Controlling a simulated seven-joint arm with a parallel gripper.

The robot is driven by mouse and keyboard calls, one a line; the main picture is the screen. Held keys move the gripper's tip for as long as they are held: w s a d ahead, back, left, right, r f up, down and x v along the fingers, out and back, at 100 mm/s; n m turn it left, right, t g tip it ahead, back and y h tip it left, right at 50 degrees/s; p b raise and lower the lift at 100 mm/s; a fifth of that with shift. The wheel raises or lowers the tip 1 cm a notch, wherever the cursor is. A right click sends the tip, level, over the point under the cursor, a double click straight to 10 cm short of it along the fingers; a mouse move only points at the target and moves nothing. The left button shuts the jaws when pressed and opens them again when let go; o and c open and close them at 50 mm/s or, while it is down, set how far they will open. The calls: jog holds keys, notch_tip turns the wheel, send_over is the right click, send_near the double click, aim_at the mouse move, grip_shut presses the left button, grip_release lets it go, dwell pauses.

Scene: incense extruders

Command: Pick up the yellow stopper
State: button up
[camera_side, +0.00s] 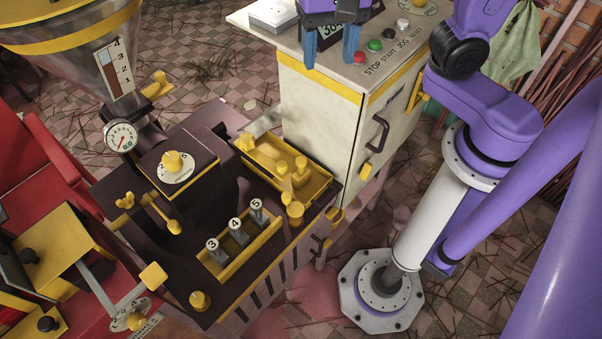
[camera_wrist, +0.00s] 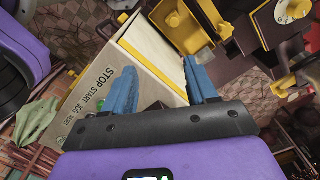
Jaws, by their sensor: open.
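Several small yellow peg-like pieces, one of them upright (camera_side: 301,169), stand in a yellow tray (camera_side: 319,187) on the dark machine top in the side view. A short yellow round piece (camera_side: 295,211) stands at the tray's near edge. I cannot tell which piece is the stopper. My gripper (camera_side: 331,60) is open, with blue fingers and nothing between them. It hangs over the cream cabinet, above and to the right of the tray. In the wrist view, my gripper (camera_wrist: 158,68) has the cabinet behind its fingers, and part of a yellow tray (camera_wrist: 178,30) shows beyond.
The cream cabinet (camera_side: 318,108) has push buttons on top and a dark handle on its side. A second yellow tray holds numbered grey plugs (camera_side: 239,231). A dial with a yellow knob (camera_side: 173,162) stands at left. A gauge (camera_side: 121,136) hangs under the hopper.

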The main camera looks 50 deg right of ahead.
aim_at(301, 160)
jog(key=w+a+m, duration=0.3)
jog(key=w+m, duration=0.1)
jog(key=m, duration=0.4)
jog(key=f, duration=2.8)
jog(key=shift+s+d+f, duration=0.15)
jog(key=shift+s+f, duration=0.1)
jog(key=shift+f, duration=0.15)
grip_shut()
